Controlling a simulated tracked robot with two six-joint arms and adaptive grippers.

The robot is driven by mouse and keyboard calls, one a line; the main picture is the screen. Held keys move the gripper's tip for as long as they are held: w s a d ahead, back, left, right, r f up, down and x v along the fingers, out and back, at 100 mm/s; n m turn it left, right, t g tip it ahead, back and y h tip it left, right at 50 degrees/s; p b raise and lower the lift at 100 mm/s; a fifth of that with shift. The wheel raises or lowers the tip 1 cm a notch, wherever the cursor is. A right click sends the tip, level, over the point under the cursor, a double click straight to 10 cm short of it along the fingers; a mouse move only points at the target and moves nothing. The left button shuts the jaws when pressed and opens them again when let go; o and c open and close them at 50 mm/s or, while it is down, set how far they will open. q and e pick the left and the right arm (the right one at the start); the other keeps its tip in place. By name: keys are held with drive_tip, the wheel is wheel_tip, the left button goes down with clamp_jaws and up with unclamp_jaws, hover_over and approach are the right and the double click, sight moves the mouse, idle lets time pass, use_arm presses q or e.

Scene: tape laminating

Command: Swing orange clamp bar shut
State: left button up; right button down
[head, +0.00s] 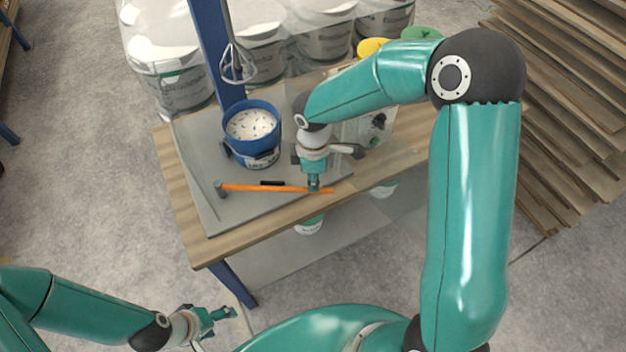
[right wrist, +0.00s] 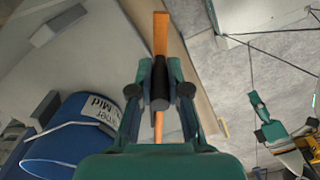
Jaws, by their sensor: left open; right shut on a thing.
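The orange clamp bar (head: 262,187) lies across the front of the grey plate on the table. Its left end meets a small grey post (head: 219,188), and it extends right towards the table's front edge. My right gripper (head: 314,187) is shut on the bar near its right end. In the right wrist view the bar (right wrist: 160,35) runs between the fingers of my right gripper (right wrist: 160,90), and a dark grip sits between the fingertips. My left gripper (head: 222,314) is open and empty, low in front of the table, away from the bar.
A blue bucket (head: 265,157) with white, speckled contents stands on the plate behind the bar, under a whisk (head: 238,66) on a blue column (head: 215,45). The wooden table edge (head: 225,250) is clear at the front left.

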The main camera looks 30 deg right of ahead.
drive_tip(key=c, duration=1.1)
unclamp_jaws()
drive_tip(key=shift+c, duration=0.2)
drive_tip(key=shift+r, duration=0.1)
wheel_tip(320, 180, up, 12)
drive_tip(key=shift+f, duration=0.1)
